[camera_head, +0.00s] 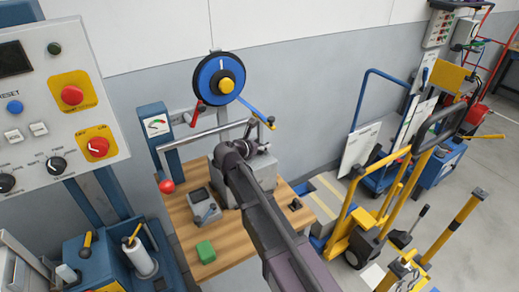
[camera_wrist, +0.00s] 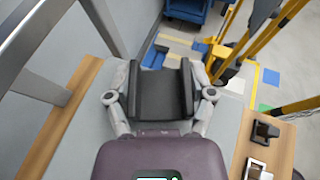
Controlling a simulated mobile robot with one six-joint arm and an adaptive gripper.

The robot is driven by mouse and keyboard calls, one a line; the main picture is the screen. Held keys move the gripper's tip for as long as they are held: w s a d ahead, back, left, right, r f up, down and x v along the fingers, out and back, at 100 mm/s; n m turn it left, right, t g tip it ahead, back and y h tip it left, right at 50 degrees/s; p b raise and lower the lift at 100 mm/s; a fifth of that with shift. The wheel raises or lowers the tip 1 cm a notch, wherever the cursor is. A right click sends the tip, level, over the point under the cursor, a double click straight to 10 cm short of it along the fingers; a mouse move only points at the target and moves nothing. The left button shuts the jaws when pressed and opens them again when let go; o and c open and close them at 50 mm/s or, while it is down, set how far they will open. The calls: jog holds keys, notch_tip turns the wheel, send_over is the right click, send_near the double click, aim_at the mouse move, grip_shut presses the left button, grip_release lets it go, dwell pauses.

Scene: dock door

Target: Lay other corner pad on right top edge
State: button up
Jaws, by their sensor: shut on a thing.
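My gripper (camera_head: 262,147) is over the grey box (camera_head: 264,172) on the wooden bench in the head view. In the wrist view my gripper (camera_wrist: 163,98) is shut on a black, channel-shaped corner pad (camera_wrist: 162,92), with one finger on each side. The grey surface (camera_wrist: 75,130) of the box seems to lie beneath it. I cannot tell whether the pad touches the box edge. My arm hides much of the box's left side in the head view, and I cannot make out another pad on it.
A yellow cart (camera_head: 365,225) is at right.

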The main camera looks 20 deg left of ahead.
jog(key=shift+f, duration=0.35)
jog(key=o, duration=0.9)
jog(key=shift+c, duration=0.2)
jog(key=shift+r, duration=0.25)
jog(key=shift+s+r, duration=0.15)
jog(key=shift+s, duration=0.15)
jog(key=p+v, duration=0.4)
jog(key=v, duration=0.7)
jog(key=shift+s+a+p, duration=0.15)
jog(key=shift+s+p, duration=0.05)
jog(key=shift+p, duration=0.1)
